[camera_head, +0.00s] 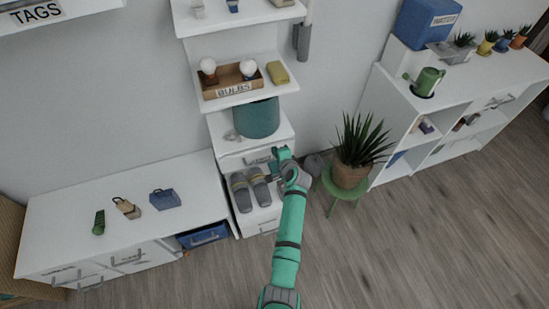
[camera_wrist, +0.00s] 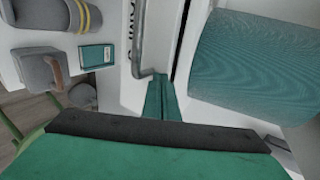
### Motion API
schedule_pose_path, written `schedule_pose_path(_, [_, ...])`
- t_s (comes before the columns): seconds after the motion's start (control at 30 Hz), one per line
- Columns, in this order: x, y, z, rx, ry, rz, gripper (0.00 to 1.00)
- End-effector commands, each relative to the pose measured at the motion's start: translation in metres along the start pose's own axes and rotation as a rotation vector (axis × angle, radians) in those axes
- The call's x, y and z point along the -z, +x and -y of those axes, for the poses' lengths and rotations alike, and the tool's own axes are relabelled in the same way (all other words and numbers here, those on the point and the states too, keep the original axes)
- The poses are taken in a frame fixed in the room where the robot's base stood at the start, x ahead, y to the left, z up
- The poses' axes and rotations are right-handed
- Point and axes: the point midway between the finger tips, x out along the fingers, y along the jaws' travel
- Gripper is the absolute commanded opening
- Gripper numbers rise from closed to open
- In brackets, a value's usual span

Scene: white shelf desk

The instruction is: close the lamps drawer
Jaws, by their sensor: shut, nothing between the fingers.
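The white drawer front (camera_head: 240,163) sits under the shelf that carries a teal lampshade (camera_head: 258,118). In the wrist view, the drawer front (camera_wrist: 131,88) has a grey bar handle (camera_wrist: 140,40) and a label only partly seen. A thin dark gap shows along its upper edge; I cannot tell how far the drawer stands out. My gripper (camera_head: 279,153) is shut and empty at the right part of the drawer front. In the wrist view its fingertips (camera_wrist: 163,80) are at the handle's end, by the front's edge; contact is unclear. The lampshade also shows there (camera_wrist: 255,65).
Grey slippers (camera_head: 250,190) stand on the shelf below the drawer. A potted plant (camera_head: 360,150) on a green stool (camera_head: 343,190) is close to the right of my arm. A bulbs tray (camera_head: 233,90) sits above. The floor (camera_head: 430,240) at right is clear.

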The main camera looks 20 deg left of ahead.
Motion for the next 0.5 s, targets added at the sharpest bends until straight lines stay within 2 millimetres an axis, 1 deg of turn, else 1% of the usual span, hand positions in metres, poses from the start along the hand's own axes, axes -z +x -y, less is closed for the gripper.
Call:
schedule_pose_path(0.13, [0.0042,0.0038,0.003,0.002,0.004,-0.008,0.0])
schedule_pose_path(0.5, [0.0025,0.0069,0.0073,0.005,0.0,-0.009,0.0])
